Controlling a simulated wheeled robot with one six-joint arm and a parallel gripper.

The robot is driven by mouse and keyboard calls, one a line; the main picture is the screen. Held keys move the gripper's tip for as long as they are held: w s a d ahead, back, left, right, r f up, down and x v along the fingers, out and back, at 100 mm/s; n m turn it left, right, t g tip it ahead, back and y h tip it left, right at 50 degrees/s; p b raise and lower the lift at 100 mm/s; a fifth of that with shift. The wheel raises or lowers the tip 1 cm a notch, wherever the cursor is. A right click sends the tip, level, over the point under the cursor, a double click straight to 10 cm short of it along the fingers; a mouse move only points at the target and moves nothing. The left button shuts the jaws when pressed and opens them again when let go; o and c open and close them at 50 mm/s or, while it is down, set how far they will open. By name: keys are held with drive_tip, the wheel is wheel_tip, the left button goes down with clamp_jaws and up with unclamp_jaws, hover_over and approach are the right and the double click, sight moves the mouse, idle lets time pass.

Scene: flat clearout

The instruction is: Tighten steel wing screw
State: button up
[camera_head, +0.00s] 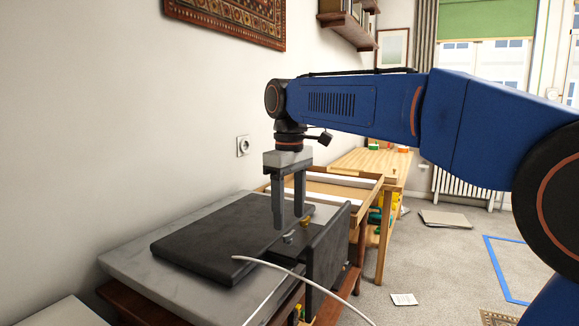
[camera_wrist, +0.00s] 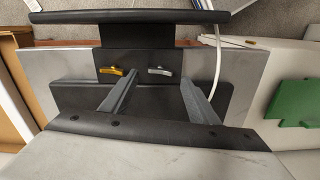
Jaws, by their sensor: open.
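The steel wing screw (camera_head: 288,237) is a small silvery knob beside the black upright plate. In the wrist view the steel wing screw (camera_wrist: 160,71) lies crosswise on a dark bracket, right of a brass wing screw (camera_wrist: 117,71). The brass wing screw also shows in the head view (camera_head: 306,223). My gripper (camera_head: 289,222) points down just above the steel screw, with nothing between its fingers. In the wrist view the fingers of my gripper (camera_wrist: 158,82) are spread apart, with the steel screw between their tips in the picture. I cannot tell the exact height gap.
A black slab (camera_head: 215,235) lies on a grey stone-like top (camera_head: 125,262). The black upright plate (camera_head: 328,250) stands at its right edge. A white cable (camera_head: 300,275) curves past in front. A wooden workbench (camera_head: 365,162) stands behind. Carpet at the right is mostly clear.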

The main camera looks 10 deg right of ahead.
sight(290, 233)
wheel_tip(290, 233, up, 13)
idle(0.4)
drive_tip(key=shift+r, duration=0.1)
drive_tip(key=s+d+f+m, duration=0.1)
drive_tip(key=d+f, duration=0.1)
drive_tip(key=s+d+f, duration=0.2)
drive_tip(key=d, duration=0.1)
drive_tip(key=s+d+f+m+t, duration=0.1)
drive_tip(key=s+d+f, duration=0.1)
drive_tip(key=d, duration=0.1)
drive_tip(key=shift+s+d+m, duration=0.1)
drive_tip(key=shift+s+m, duration=0.05)
drive_tip(key=shift+m, duration=0.15)
drive_tip(key=s+d+f+m+t, duration=0.1)
drive_tip(key=s+d+f, duration=0.3)
drive_tip(key=f, duration=0.6)
drive_tip(key=s+d+f+m+t, duration=0.1)
drive_tip(key=s+d+f+m, duration=0.2)
drive_tip(key=s+f, duration=0.6)
drive_tip(key=s+d+f+m+t, duration=0.1)
drive_tip(key=s+d+f+m, duration=0.2)
drive_tip(key=s+d+f, duration=0.4)
wheel_tip(290, 233, down, 4)
drive_tip(key=shift+s+r+t, duration=0.1)
drive_tip(key=shift+s+t, duration=0.05)
drive_tip(key=shift+t, duration=0.25)
